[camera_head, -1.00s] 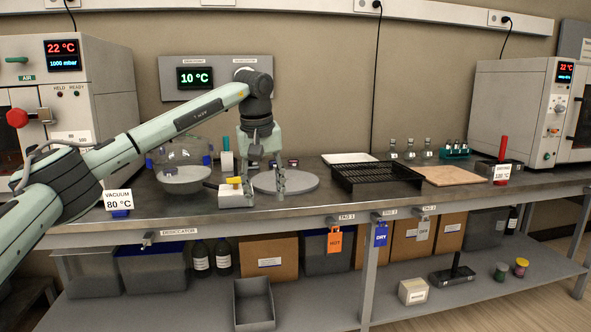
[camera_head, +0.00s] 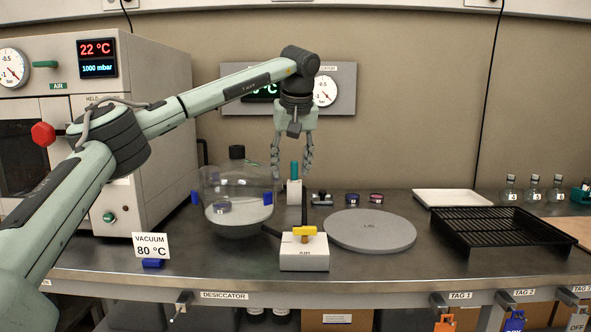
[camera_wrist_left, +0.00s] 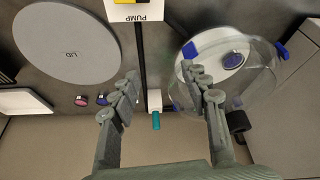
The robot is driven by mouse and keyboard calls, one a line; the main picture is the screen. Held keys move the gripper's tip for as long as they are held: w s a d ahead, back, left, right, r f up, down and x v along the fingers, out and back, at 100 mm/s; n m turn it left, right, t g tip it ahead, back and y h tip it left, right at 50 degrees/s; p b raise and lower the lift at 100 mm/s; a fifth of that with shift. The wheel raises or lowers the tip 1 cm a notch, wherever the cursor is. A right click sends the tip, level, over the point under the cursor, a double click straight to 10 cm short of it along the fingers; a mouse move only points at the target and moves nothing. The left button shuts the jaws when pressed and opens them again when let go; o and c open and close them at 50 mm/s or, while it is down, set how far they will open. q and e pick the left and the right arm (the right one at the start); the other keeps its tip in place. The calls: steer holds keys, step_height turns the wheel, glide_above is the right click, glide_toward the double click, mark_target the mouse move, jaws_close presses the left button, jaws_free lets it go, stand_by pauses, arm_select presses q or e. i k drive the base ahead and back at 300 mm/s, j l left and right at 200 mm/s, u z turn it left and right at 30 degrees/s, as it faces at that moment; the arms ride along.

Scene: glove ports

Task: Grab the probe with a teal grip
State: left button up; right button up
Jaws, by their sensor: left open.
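The probe with the teal grip (camera_head: 294,170) stands upright in a small white holder (camera_head: 294,191) at the back of the bench. In the left wrist view the teal grip (camera_wrist_left: 156,121) shows small between the fingers, with the white holder (camera_wrist_left: 154,100) beside it. My left gripper (camera_head: 291,170) is open and empty, fingers pointing down. Its fingertips appear on either side of the teal grip in the head view, but I cannot tell whether they are level with it in depth. In the left wrist view the open fingertips (camera_wrist_left: 158,76) touch nothing. My right gripper is not in view.
A glass desiccator bowl (camera_head: 237,195) stands left of the holder. The white pump block (camera_head: 304,254) with a yellow valve handle (camera_head: 305,231) is in front. A round grey lid (camera_head: 369,231) lies to the right, near a black rack (camera_head: 497,232). Small gauge-like items (camera_head: 352,199) lie behind the lid.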

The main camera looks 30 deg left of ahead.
mark_target(294, 165)
steer(key=i+j, duration=0.8)
steer(key=i, duration=0.05)
